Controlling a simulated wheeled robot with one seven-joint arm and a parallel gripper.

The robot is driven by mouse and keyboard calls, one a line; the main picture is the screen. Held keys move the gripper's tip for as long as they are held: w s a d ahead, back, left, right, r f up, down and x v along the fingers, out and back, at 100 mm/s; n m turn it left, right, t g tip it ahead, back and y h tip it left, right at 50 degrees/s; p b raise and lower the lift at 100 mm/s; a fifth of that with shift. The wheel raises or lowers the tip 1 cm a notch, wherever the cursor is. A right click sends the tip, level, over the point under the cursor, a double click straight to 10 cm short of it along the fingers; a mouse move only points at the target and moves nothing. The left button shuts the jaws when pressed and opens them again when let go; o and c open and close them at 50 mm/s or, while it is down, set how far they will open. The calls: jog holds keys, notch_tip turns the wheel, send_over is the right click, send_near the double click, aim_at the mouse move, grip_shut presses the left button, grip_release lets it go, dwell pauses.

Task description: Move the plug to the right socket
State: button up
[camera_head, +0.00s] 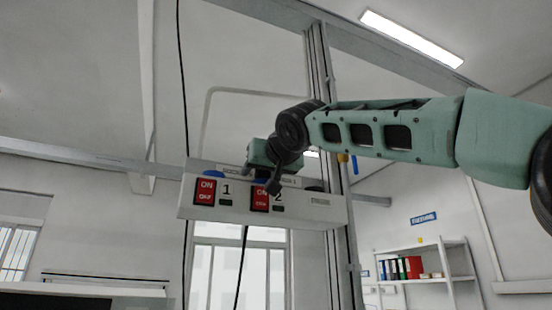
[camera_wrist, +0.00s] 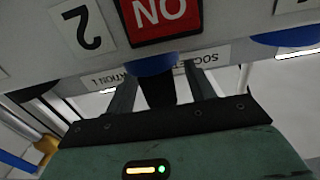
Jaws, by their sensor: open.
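The grey socket panel (camera_head: 320,211) hangs in the middle of the head view, with a blue socket (camera_head: 213,173) above the red switch marked 1 and the right blue socket (camera_head: 260,174) above the red switch marked 2. My gripper (camera_head: 264,158) is at the right socket, partly hidden by my wrist. In the wrist view my gripper (camera_wrist: 160,78) is open, with a finger on either side of a black body (camera_wrist: 158,92), apparently the plug, against the right blue socket (camera_wrist: 152,64). Contact with the fingers cannot be told. The left blue socket (camera_wrist: 285,38) has no visible plug.
A metal post (camera_head: 322,110) stands behind the panel's right part. A black cable (camera_head: 240,268) hangs below the panel, and another cable (camera_head: 181,70) runs down at its left. A shelf with binders (camera_head: 412,267) stands far right.

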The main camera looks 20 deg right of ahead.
jog(key=s+b, duration=0.6)
jog(key=s, duration=1)
jog(key=shift+s, duration=0.3)
